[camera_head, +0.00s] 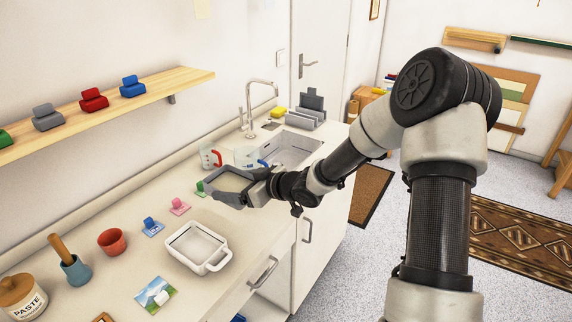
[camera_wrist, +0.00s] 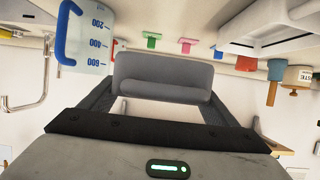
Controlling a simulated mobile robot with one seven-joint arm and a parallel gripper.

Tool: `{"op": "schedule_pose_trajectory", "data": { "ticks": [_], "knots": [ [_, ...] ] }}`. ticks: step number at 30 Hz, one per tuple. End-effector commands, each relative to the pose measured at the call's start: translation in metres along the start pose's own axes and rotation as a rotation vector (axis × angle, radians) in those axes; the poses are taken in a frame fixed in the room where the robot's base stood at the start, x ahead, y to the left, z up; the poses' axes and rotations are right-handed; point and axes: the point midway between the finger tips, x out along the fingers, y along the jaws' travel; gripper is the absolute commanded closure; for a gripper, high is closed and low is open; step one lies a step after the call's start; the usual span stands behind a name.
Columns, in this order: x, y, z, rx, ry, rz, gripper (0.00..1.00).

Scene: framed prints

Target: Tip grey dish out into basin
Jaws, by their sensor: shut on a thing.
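My gripper (camera_head: 238,184) reaches in from the right, above the counter. It is shut on the grey dish (camera_head: 213,192), held between its two fingers. The dish also shows in the wrist view (camera_wrist: 165,78) as a smooth, rounded grey shape across the fingertips. I cannot tell its exact tilt or what is inside it. A white rectangular basin with handles (camera_head: 210,263) stands on the counter, nearer the front and below the dish in the head view. It also shows at the top right of the wrist view (camera_wrist: 250,42). The dish is apart from it.
A sink (camera_head: 292,149) with a tap (camera_head: 246,108) lies behind my gripper. Measuring jugs with red (camera_head: 209,158) and blue (camera_head: 247,157) handles stand close by. Small stands, a red pot (camera_head: 112,242) and a paste jar (camera_head: 22,298) line the counter. A shelf (camera_head: 100,112) is above.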

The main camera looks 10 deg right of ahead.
Motion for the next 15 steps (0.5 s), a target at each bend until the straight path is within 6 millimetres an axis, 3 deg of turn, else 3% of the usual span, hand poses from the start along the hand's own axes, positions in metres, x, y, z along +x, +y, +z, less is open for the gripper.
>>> {"op": "schedule_pose_trajectory", "data": {
  "ticks": [8,15],
  "knots": [
    [-0.004,0.004,-0.006,0.010,0.000,0.033,0.53],
    [-0.023,0.024,-0.024,0.064,-0.006,0.181,0.53]
  ]
}}
